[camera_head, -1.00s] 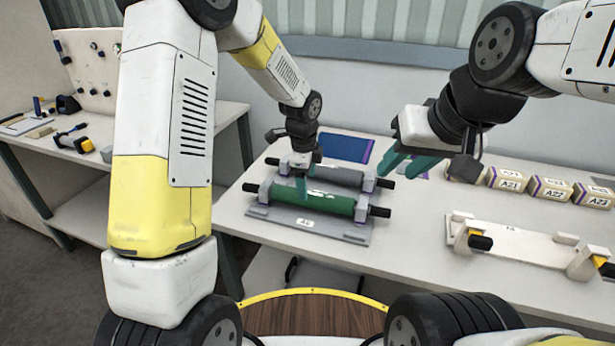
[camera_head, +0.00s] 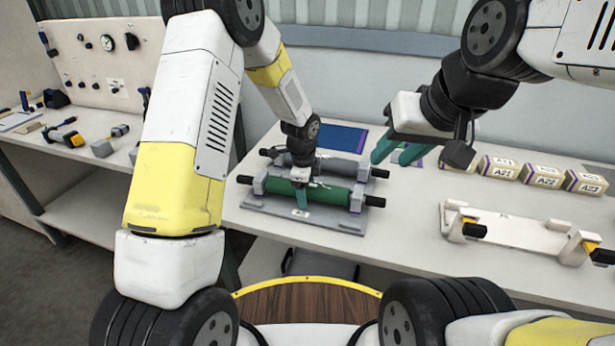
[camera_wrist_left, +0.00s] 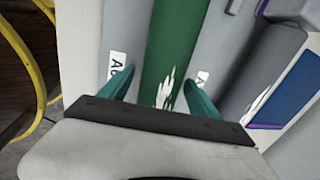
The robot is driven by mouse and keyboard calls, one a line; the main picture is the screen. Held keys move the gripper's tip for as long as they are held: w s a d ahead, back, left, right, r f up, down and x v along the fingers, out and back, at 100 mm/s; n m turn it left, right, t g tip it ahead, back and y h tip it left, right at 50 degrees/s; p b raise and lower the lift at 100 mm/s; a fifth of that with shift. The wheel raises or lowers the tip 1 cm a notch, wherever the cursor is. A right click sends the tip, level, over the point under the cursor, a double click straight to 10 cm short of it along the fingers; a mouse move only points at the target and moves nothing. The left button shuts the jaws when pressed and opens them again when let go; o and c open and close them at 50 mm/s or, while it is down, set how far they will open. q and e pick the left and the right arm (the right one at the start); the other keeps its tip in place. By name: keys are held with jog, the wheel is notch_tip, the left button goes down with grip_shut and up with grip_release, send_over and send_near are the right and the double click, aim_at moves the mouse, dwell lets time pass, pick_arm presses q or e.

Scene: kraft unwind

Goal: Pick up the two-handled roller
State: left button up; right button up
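A green roller (camera_head: 328,193) with black end handles lies in a grey cradle (camera_head: 258,216) on the table, with a grey roller (camera_head: 340,168) parallel behind it. My left gripper (camera_head: 302,192) points down at the green roller's middle. In the left wrist view its teal fingers (camera_wrist_left: 160,90) are apart on either side of the green roller (camera_wrist_left: 172,45), with gaps visible. Whether a finger touches it I cannot tell. The hand hides part of both rollers. My right gripper (camera_head: 397,152) hangs above the table to the right, open and empty.
A white holder (camera_head: 512,233) with black and yellow ends stands at the right. Several labelled boxes (camera_head: 540,176) line the table's back. A blue panel (camera_head: 342,138) lies behind the cradle. A side bench (camera_head: 70,165) with tools is at the left.

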pick_arm(q)
grip_shut()
jog(key=shift+r, duration=0.1)
jog(key=shift+w+r, duration=0.1)
